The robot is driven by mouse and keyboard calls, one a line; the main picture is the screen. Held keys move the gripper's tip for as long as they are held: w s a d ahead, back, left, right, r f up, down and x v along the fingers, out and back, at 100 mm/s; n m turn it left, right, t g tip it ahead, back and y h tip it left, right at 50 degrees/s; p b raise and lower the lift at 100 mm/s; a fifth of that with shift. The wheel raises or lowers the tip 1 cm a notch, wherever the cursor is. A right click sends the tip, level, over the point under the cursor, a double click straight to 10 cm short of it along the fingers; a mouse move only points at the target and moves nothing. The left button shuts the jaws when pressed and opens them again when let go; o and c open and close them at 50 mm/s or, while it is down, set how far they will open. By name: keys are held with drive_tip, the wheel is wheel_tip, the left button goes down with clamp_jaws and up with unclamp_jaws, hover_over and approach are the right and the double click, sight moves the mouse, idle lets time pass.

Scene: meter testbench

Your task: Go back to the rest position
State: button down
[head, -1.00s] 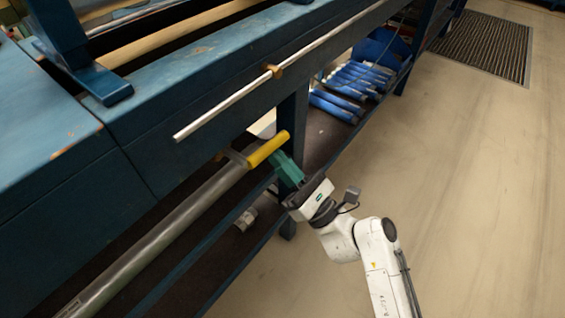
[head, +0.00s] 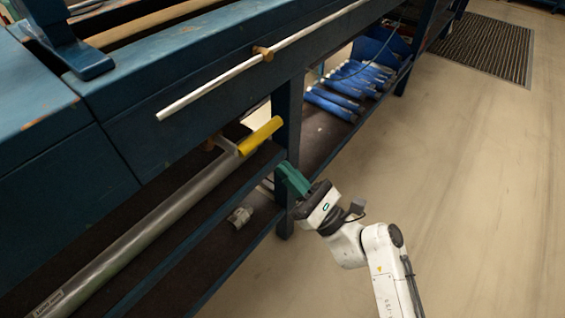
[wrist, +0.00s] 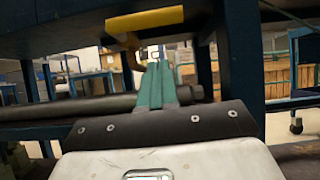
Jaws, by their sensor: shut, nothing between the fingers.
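My gripper (head: 291,179) has green fingers and sits at the end of my white arm, beside the bench leg and in front of the lower shelf. Its fingers are together with nothing between them. In the wrist view the green fingers (wrist: 157,84) point forward, under the bench. A yellow handle (head: 261,136) on a grey metal pipe (head: 160,228) lies up and left of my gripper, apart from it. The yellow handle also shows in the wrist view (wrist: 146,19), above the fingertips.
A blue bench (head: 150,110) with a thin metal rod (head: 215,85) along its side stands at the left. A bench leg (head: 287,125) is close to my gripper. Several blue cylinders (head: 350,85) lie on the lower shelf. The floor (head: 470,180) at the right is clear.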

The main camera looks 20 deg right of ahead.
drive_tip(key=v, duration=0.7)
drive_tip(key=shift+s+f+p, duration=0.15)
drive_tip(key=shift+s+p, duration=0.05)
drive_tip(key=shift+p, duration=0.15)
drive_tip(key=shift+d, duration=0.15)
